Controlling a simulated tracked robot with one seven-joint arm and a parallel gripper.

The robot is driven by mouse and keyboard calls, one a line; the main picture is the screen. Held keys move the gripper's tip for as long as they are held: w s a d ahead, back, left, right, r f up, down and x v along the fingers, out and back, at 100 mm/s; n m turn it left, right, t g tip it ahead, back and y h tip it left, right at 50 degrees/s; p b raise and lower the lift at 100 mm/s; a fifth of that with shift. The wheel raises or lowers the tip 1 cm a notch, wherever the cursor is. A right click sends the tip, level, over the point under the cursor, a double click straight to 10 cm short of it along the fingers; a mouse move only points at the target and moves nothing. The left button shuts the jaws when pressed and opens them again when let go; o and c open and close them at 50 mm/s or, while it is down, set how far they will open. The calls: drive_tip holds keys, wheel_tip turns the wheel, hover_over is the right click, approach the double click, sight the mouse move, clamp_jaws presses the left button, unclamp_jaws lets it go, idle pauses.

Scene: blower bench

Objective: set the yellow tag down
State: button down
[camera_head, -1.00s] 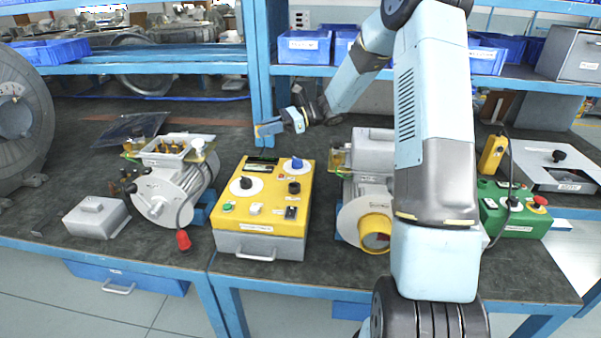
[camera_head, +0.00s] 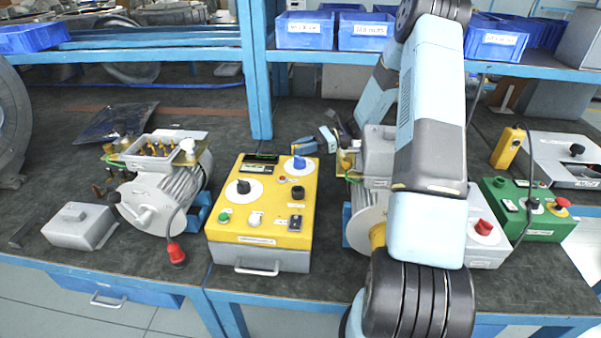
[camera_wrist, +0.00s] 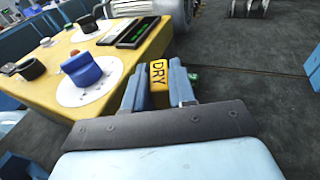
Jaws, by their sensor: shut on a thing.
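The yellow tag (camera_wrist: 158,75), lettered DRY, stands between the two blue fingers of my gripper (camera_wrist: 159,84) in the wrist view. My gripper is shut on it. In the head view my gripper (camera_head: 314,142) is low over the dark bench (camera_head: 262,143), just behind and right of the yellow tester box (camera_head: 223,226).
The tester's blue knob (camera_head: 299,163) is close to my gripper. A motor with a yellow-rimmed opening stands right, partly behind my arm. Another motor (camera_head: 172,190) is left. A blue shelf post (camera_head: 256,70) rises behind. Bare bench lies between post and tester.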

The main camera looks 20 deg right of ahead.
wheel_tip(320, 180, down, 10)
idle(0.6)
drive_tip(key=shift+s+f, duration=0.15)
drive_tip(key=shift+f, duration=0.2)
